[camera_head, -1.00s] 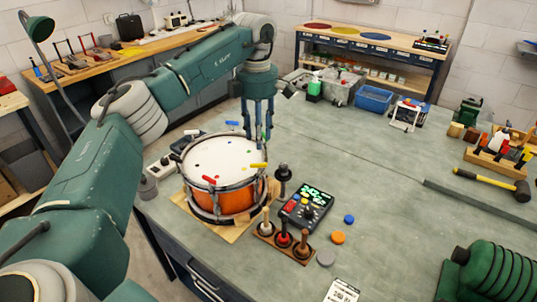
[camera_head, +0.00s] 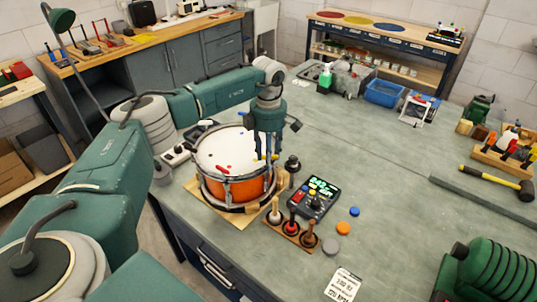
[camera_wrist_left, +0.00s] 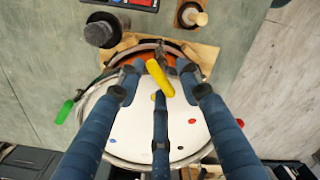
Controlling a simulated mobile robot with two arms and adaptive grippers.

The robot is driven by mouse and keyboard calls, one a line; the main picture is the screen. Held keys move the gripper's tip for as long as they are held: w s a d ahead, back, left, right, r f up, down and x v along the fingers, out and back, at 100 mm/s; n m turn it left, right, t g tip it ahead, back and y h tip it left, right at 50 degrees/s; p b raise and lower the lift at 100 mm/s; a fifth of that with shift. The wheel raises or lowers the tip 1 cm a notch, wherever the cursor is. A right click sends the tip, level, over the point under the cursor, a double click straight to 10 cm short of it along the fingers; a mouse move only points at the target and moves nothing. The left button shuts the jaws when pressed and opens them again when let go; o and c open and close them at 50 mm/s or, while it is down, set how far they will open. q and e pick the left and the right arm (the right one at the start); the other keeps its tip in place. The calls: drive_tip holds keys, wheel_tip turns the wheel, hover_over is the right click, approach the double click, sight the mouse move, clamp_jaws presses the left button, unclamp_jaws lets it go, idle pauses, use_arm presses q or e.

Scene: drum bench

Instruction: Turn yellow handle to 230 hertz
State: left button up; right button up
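The drum (camera_head: 237,188) has an orange shell, a metal rim and a white head with coloured dots. The yellow handle (camera_head: 264,157) is at the drum's right rim, largely behind my fingers. In the left wrist view the yellow handle (camera_wrist_left: 160,78) lies slanted at the rim. My left gripper (camera_head: 267,154) points down over it. In the wrist view its fingers (camera_wrist_left: 158,78) are spread around the handle, with gaps at the sides; contact with the middle finger is unclear. A tuner box (camera_head: 317,194) shows green digits, too small to read. My right gripper is not visible.
A red handle (camera_head: 222,168) is on the drum's front rim and a green one (camera_wrist_left: 65,112) is on its rim. A dark knobbed post (camera_head: 292,164) and a wooden rack of tools (camera_head: 290,230) stand close right of the drum. The bench's middle is clear.

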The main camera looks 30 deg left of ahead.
use_arm(q)
clamp_jaws()
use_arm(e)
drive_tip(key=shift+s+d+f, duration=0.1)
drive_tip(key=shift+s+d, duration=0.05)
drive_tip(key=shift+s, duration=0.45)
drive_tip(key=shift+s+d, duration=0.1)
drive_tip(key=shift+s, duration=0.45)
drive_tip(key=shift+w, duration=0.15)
use_arm(q)
drive_tip(key=shift+n, duration=0.5)
drive_tip(key=shift+n+b, duration=0.35)
drive_tip(key=shift+n, duration=0.25)
drive_tip(key=n, duration=0.3)
drive_tip(key=shift+n+b, duration=0.3)
drive_tip(key=shift+n, duration=0.1)
drive_tip(key=shift+r+n, duration=0.1)
drive_tip(key=shift+n, duration=0.8)
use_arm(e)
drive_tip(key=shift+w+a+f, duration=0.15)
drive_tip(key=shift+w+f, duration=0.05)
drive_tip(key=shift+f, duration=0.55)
